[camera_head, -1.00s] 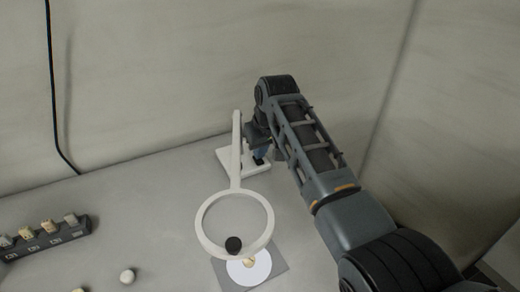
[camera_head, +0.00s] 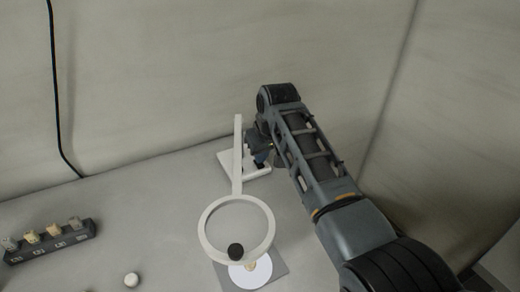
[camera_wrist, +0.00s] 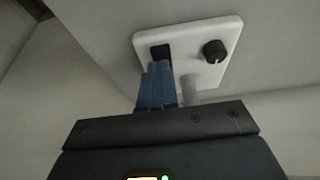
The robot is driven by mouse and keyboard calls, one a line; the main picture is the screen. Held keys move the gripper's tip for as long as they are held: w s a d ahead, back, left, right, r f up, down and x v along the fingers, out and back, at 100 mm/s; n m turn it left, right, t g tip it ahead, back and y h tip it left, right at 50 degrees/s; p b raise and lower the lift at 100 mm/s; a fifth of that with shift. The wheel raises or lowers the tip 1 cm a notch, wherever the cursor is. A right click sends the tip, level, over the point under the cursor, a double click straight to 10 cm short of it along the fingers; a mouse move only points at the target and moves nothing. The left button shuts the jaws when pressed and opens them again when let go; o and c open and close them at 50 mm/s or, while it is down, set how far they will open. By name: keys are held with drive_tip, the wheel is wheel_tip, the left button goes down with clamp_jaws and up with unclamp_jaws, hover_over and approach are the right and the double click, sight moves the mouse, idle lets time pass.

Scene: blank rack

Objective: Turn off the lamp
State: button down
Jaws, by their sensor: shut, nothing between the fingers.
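The white lamp has a ring head (camera_head: 207,243), an upright post (camera_head: 238,150) and a flat base (camera_head: 228,161) on the table. In the wrist view its base (camera_wrist: 225,32) carries a black rocker switch (camera_wrist: 159,51) and a round black knob (camera_wrist: 214,51). My gripper (camera_wrist: 158,68) is shut, with its blue fingertips at the lower edge of the switch; I cannot tell whether they touch it. In the head view my gripper (camera_head: 262,157) is just above the base, partly hidden by my arm. Whether the lamp is lit is unclear.
A dark rack (camera_head: 50,246) with several small pieces stands at the left. A white ball (camera_head: 131,280) lies nearby. Walls close in behind.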

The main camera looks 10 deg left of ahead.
drive_tip(key=shift+s+d+f+p, duration=0.35)
drive_tip(key=shift+s+f, duration=0.3)
drive_tip(key=shift+f, duration=0.05)
wheel_tip(320, 180, up, 6)
drive_tip(key=p, duration=0.4)
drive_tip(key=shift+d+f+p, duration=0.1)
drive_tip(key=shift+f+p, duration=0.05)
drive_tip(key=shift+p, duration=0.2)
drive_tip(key=b+v, duration=0.1)
drive_tip(key=v, duration=0.8)
drive_tip(key=shift+s+d+r, duration=0.1)
drive_tip(key=shift+s+r, duration=0.05)
drive_tip(key=shift+r, duration=0.1)
